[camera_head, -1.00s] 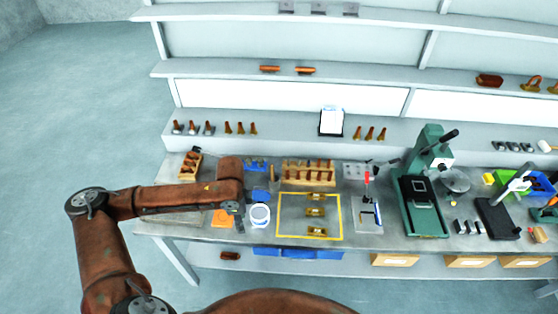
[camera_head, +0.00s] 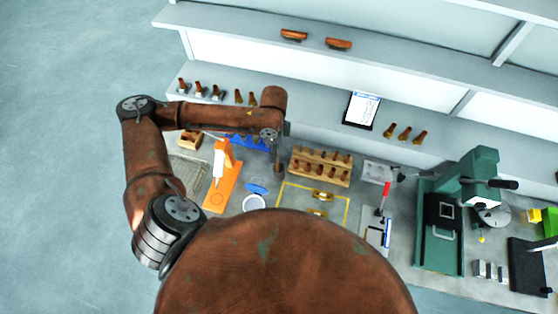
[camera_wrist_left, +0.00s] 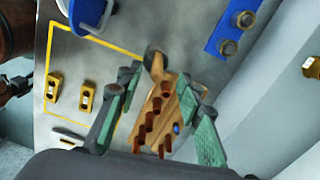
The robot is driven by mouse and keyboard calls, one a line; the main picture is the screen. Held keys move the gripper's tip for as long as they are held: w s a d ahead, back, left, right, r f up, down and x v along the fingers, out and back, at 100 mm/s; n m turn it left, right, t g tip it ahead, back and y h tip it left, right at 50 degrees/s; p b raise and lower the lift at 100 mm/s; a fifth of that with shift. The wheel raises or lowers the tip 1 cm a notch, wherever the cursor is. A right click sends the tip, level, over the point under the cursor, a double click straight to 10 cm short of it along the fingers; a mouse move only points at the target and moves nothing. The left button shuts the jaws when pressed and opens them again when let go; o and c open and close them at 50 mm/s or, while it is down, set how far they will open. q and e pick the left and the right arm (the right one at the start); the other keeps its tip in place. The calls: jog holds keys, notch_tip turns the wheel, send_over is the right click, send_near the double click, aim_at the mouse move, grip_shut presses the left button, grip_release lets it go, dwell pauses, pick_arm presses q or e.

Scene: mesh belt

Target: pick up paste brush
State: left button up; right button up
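What looks like the paste brush, with a brown handle, stands on the bench left of the wooden rack in the head view (camera_head: 278,165). In the left wrist view, the brush (camera_wrist_left: 157,66) shows a wooden handle and a grey round end between my fingertips. My left gripper (camera_wrist_left: 162,80) is open around or just above it, with green-padded fingers apart on either side. I cannot tell whether they touch it. In the head view my left gripper (camera_head: 280,135) is partly hidden by its own arm. My right gripper is not in view.
The wooden rack (camera_head: 320,166) with several brown handles stands close to the right. A white tub (camera_head: 254,203), an orange stand (camera_head: 224,190) and blue holder (camera_head: 248,142) are nearby. A shelf edge rises behind. A green press (camera_head: 450,220) stands farther right.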

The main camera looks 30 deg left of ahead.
aim_at(277, 166)
pick_arm(q)
notch_tip(277, 166, down, 6)
jog(key=p, duration=0.1)
jog(key=shift+d, duration=0.35)
grip_shut()
